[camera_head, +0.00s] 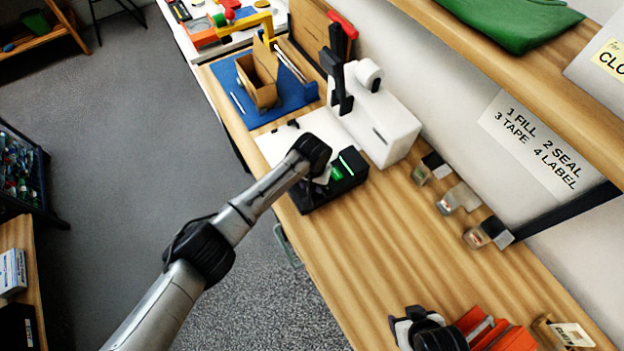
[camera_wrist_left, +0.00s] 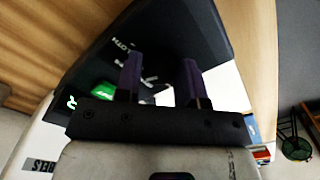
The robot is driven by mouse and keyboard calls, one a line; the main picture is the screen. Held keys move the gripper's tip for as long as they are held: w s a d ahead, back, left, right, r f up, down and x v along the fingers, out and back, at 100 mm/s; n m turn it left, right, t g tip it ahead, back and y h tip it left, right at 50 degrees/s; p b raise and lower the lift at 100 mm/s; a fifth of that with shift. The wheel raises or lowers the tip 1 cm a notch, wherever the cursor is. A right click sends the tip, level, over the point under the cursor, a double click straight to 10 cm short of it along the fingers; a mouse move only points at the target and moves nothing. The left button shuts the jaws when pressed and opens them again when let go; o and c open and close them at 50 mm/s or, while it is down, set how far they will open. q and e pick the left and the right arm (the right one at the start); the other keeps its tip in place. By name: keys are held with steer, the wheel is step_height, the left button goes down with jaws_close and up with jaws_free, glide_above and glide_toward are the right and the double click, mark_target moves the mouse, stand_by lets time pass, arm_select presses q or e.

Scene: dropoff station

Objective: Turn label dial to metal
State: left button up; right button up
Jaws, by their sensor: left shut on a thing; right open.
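The black label printer (camera_head: 348,181) stands on the wooden bench, with a lit green display (camera_head: 337,173). My left gripper (camera_head: 322,177) reaches over it from the left, and my wrist hides much of its top. In the left wrist view, the two fingers (camera_wrist_left: 161,72) straddle a spot on the dark panel (camera_wrist_left: 185,35) with white lettering, one word reading like "CLOTH". They are shut on the dial, which is mostly hidden, so its pointer cannot be read. My right gripper (camera_head: 400,328) is at the bottom edge, open, apart from the printer; its fingers are hardly visible.
A white machine (camera_head: 385,125) stands right behind the printer. Several small containers (camera_head: 458,198) line the wall side. A blue mat (camera_head: 287,108) with an open cardboard box (camera_head: 262,88) lies further back. An orange-red object (camera_head: 490,330) is near my right gripper. The mid-bench is clear.

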arm_select(q)
steer(key=n+p, duration=0.1)
steer(key=p, duration=0.1)
steer(key=n+p, duration=0.1)
steer(key=n, duration=0.1)
steer(key=shift+r+p, duration=0.25)
steer(key=shift+p, duration=0.15)
steer(key=n+p, duration=0.1)
steer(key=n, duration=0.1)
steer(key=shift+f+n+p, duration=0.1)
steer(key=shift+n+p, duration=0.2)
steer(key=shift+n, duration=0.1)
steer(key=shift+f+n+p, duration=0.1)
steer(key=shift+n+p, duration=0.55)
steer(key=shift+n, duration=0.65)
steer(key=o, duration=0.9)
